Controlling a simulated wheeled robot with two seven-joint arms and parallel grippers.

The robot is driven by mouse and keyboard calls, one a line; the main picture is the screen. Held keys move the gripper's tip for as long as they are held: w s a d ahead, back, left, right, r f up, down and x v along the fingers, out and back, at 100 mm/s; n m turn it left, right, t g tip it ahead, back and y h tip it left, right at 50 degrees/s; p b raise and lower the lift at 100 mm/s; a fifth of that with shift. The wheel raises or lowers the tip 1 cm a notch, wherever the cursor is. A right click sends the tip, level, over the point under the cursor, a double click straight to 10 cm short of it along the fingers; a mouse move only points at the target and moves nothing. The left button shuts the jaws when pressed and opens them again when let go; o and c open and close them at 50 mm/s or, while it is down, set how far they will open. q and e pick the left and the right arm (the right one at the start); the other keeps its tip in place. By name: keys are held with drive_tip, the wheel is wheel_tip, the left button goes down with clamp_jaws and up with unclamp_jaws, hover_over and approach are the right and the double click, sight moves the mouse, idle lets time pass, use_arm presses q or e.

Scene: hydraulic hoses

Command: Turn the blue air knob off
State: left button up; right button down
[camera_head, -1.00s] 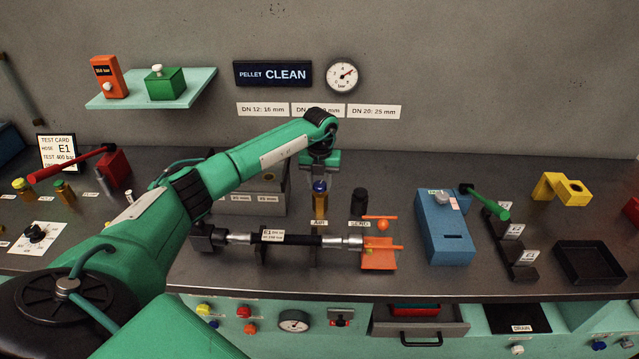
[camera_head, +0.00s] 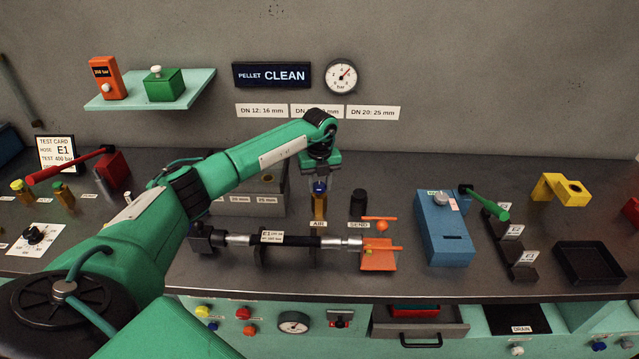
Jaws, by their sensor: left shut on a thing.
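The blue air knob (camera_head: 320,187) tops a brass valve (camera_head: 320,206) standing upright behind the AIR label (camera_head: 318,224). My left gripper (camera_head: 320,180) reaches down over the knob from above and is shut on it. The fingers are small in the head view and partly cover the knob, so its exact turn angle cannot be told. The round pressure gauge (camera_head: 341,76) on the back wall has a red needle pointing to the upper right. My right gripper is not in view.
A black SEND post (camera_head: 358,202) stands close to the right of the valve. A hose (camera_head: 290,240) with metal ends lies in front, its right end at an orange block (camera_head: 380,258). A grey box (camera_head: 255,198) stands left of the valve. A blue box (camera_head: 443,228) stands further right.

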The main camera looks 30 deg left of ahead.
sight(320, 186)
use_arm(q)
drive_tip(key=shift+r, duration=0.1)
drive_tip(key=o, duration=1)
wheel_tip(320, 186, up, 14)
drive_tip(key=b, duration=0.3)
drive_tip(key=shift+b, duration=0.35)
drive_tip(key=shift+f, duration=0.2)
